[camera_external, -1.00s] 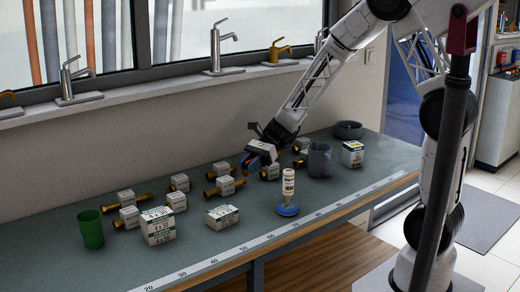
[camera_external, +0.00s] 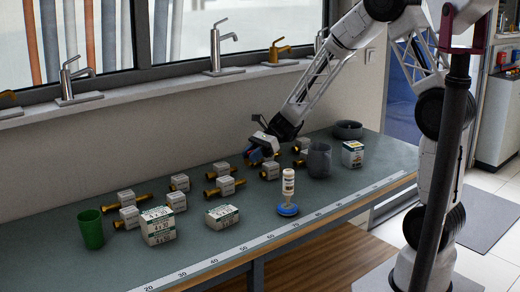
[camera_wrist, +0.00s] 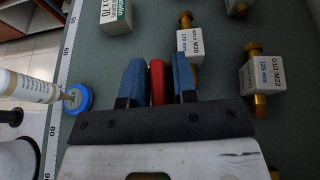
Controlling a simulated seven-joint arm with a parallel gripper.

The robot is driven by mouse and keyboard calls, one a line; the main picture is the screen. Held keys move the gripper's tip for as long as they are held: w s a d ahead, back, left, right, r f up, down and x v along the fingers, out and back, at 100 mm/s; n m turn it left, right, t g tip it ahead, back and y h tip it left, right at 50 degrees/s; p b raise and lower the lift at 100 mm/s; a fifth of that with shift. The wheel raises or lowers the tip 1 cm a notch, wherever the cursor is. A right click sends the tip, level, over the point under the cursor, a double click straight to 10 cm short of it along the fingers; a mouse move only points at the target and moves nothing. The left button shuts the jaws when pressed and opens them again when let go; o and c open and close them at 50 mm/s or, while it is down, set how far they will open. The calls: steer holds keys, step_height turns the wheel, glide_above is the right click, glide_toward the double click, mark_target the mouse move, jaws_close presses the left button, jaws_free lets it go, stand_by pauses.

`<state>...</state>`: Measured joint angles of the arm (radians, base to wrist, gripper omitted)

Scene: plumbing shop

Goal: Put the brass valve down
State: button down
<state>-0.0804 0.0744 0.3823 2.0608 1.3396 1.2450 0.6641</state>
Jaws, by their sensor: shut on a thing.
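My gripper (camera_external: 256,158) is over the back half of the green bench, beside the brass fittings. In the wrist view its two blue fingers (camera_wrist: 157,82) are closed on a narrow red part (camera_wrist: 157,83). This may be the brass valve's handle; no brass body shows between the fingers, and whatever is below is hidden. In the external view the held thing is mostly hidden by the gripper, so its gap to the bench cannot be told.
Brass fittings with white labelled blocks (camera_external: 225,181) (camera_wrist: 263,75) stand around the gripper. Clear bench lies along the front ruler (camera_external: 240,248).

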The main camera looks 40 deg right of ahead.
steer(key=w+d+m+t+h, duration=0.1)
steer(key=w+d+m+t, duration=0.15)
steer(key=w+d, duration=0.65)
steer(key=w+d+m+t, duration=0.2)
steer(key=w+d+t, duration=0.1)
steer(key=d, duration=1.2)
steer(key=w+d+m+t+h, duration=0.1)
steer(key=w+d+m+t, duration=0.35)
steer(key=d, duration=0.75)
steer(key=w+d+h, duration=0.1)
steer(key=w+d, duration=0.1)
steer(key=d, duration=1.2)
steer(key=shift+d+m+t+h, duration=0.3)
steer(key=shift+d+m+h, duration=0.05)
steer(key=shift+m+h, duration=0.05)
steer(key=shift+w+r, duration=0.1)
steer(key=shift+f, duration=3.1)
steer(key=shift+f, duration=0.1)
steer(key=shift+f, duration=1.8)
steer(key=shift+f, duration=0.1)
